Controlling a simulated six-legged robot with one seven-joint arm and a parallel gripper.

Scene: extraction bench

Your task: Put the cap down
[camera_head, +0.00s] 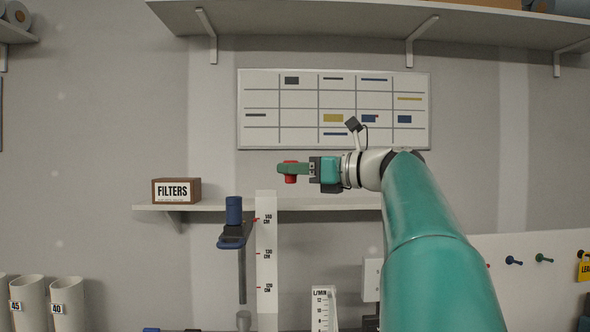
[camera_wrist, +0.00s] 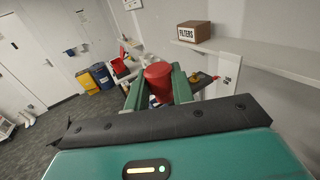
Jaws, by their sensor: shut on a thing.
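The red cap (camera_head: 290,179) is held in the head view between the green fingers of my gripper (camera_head: 293,168). My gripper is shut on it, raised in the air in front of the wall, above the level of the wall shelf. In the wrist view the red cap (camera_wrist: 158,78) sits between the two green fingers of my gripper (camera_wrist: 158,92), its rounded top showing. Its lower part is partly hidden by the fingers and the dark gripper edge. Nothing visible supports the cap from below.
A FILTERS box (camera_head: 176,190) stands on the wall shelf (camera_head: 300,205). A scale marked in cm (camera_head: 266,240) rises beside a blue cylinder (camera_head: 234,209) on a dark holder. White tubes (camera_head: 69,300) stand at lower left. A flow meter (camera_head: 324,308) stands at bottom centre.

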